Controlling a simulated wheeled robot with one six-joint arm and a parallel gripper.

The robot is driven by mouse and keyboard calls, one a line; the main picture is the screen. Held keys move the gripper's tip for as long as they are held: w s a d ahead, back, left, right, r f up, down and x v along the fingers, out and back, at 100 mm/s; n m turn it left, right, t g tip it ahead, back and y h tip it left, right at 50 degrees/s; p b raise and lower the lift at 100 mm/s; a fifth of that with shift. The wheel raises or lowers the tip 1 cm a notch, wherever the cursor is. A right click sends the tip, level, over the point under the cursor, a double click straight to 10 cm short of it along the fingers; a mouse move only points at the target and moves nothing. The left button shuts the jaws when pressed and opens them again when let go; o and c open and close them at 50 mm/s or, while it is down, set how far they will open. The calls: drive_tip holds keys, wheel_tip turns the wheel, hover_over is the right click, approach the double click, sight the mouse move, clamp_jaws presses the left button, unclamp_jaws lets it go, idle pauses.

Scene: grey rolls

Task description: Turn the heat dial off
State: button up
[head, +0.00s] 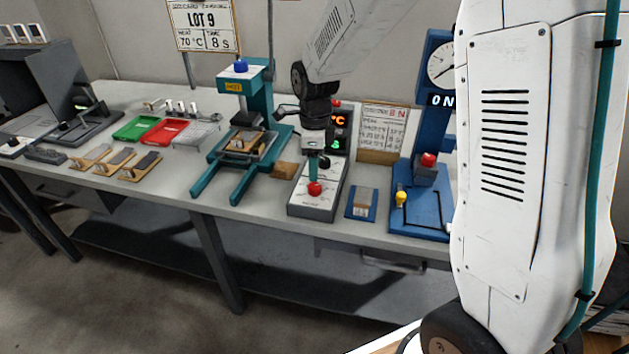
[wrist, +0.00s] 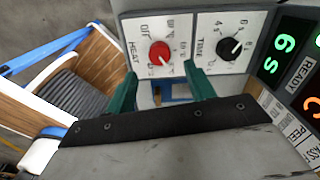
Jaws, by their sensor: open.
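The heat dial is a round red knob (wrist: 159,53) on the white face of a control box. It also shows in the head view (head: 314,188), at the front end of the box (head: 318,207). The HEAT label is at its left and OFF at its upper left. I cannot clearly tell where its pointer stands. My gripper (wrist: 160,70) has two teal fingers, spread apart and empty. In the wrist view, the dial shows just beyond the gap between the fingertips. In the head view, my gripper (head: 313,168) hangs pointing down just above the dial.
A black TIME dial (wrist: 229,48) sits beside the heat dial, with lit displays (wrist: 284,45) beyond it. A teal press (head: 258,110) stands left of the box. A blue pad (head: 361,204) and a blue stand (head: 420,215) are at its right.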

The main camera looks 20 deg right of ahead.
sight(315, 185)
wheel_tip(315, 185, down, 6)
drive_tip(key=shift+f, duration=0.1)
drive_tip(key=c, duration=1)
